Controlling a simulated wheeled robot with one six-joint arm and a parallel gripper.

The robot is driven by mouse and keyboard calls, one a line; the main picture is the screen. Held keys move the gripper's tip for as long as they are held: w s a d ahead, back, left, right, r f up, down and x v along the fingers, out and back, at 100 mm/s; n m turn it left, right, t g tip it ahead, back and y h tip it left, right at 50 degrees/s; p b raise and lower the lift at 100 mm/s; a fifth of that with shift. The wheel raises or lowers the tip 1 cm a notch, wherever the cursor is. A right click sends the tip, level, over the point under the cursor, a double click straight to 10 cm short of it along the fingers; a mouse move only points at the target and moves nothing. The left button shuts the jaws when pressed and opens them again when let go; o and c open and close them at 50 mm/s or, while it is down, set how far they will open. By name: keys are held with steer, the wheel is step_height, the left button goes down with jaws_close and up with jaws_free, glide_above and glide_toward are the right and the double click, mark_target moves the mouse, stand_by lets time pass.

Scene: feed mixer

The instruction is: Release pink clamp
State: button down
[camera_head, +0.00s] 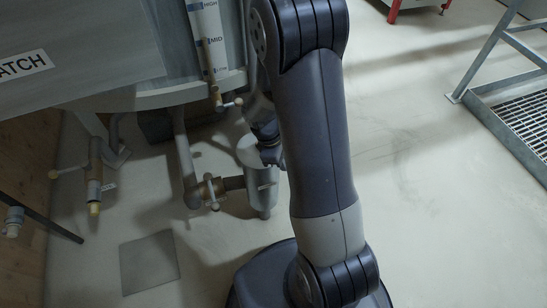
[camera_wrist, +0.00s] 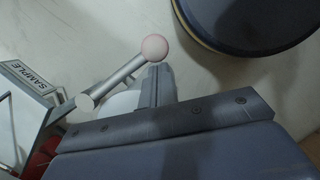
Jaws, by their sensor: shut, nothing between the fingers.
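A pale pink ball knob (camera_wrist: 155,47) sits on the end of a slanted grey lever (camera_wrist: 122,74) in the wrist view. This looks like the pink clamp; no pink shows in the head view. My gripper (camera_wrist: 157,85) is shut and empty, with its fingers just beside and below the lever. I cannot tell whether they touch it. In the head view my gripper (camera_head: 272,156) is low beside a grey upright canister (camera_head: 262,190), partly hidden by my arm.
A tag reading SAMPLE (camera_wrist: 27,77) is at the left of the wrist view, with a red part (camera_wrist: 40,158) below. A pipe with a brass valve (camera_head: 212,190) runs toward the canister. The mixer tank (camera_head: 160,95) overhangs at left. Clear floor (camera_head: 420,200) lies right.

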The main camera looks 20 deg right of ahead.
steer(key=d+n+t+p, duration=0.3)
steer(key=d+n+p, duration=0.1)
steer(key=d+n, duration=0.7)
steer(key=shift+s, duration=0.15)
steer(key=shift+d, duration=0.15)
stand_by(0.4)
steer(key=s+a+r+p, duration=0.2)
steer(key=a+r+p, duration=0.3)
steer(key=r, duration=0.5)
steer(key=shift+s+a+r+p, duration=0.2)
steer(key=shift+a+p, duration=0.2)
steer(key=shift+a, duration=0.5)
